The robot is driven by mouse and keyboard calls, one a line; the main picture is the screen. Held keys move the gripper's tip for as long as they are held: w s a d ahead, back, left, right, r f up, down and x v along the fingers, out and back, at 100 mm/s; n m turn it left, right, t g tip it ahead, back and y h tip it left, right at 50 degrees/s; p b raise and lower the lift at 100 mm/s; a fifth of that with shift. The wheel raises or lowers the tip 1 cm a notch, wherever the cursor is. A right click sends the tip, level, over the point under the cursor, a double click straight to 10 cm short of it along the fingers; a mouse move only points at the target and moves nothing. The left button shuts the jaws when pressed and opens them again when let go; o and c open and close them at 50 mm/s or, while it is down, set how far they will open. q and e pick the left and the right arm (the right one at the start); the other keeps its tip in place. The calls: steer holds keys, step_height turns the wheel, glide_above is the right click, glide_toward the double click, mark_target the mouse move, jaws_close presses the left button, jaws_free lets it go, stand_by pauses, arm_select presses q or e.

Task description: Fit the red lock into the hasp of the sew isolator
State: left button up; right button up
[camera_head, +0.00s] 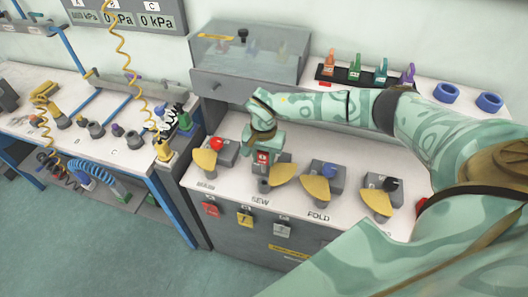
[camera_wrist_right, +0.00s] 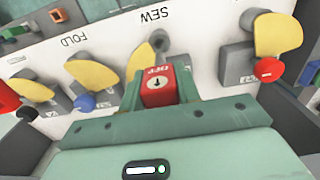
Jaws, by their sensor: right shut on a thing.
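The red lock (camera_wrist_right: 158,85), a red block with white marking and a keyhole-like mark, sits between the fingers of my right gripper (camera_head: 263,148). The gripper is shut on it and points down over the sew isolator. The lock also shows in the head view (camera_head: 262,157). The sew isolator has a yellow plate (camera_head: 284,174) swung to the right and a grey round part (camera_head: 263,185) near the SEW label; this round part also shows in the wrist view (camera_wrist_right: 160,39). The gripper hides most of its box. I cannot tell whether the lock touches the hasp. My left gripper is out of view.
A red-knobbed isolator (camera_head: 216,144) stands to the left, and a blue-knobbed one (camera_head: 328,172) and a black-knobbed one (camera_head: 389,185) to the right. Red, yellow and grey tags hang in front.

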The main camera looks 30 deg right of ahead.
mark_target(264, 172)
steer(key=shift+f+b, duration=1.55)
steer(key=shift+f, duration=1)
steer(key=shift+r+p, duration=0.1)
steer(key=shift+p, duration=0.2)
steer(key=shift+s+f+b, duration=0.1)
steer(key=shift+f+b, duration=1.35)
steer(key=shift+f, duration=0.75)
steer(key=o, duration=1.2)
steer(key=shift+c, duration=0.2)
steer(key=shift+r, duration=0.1)
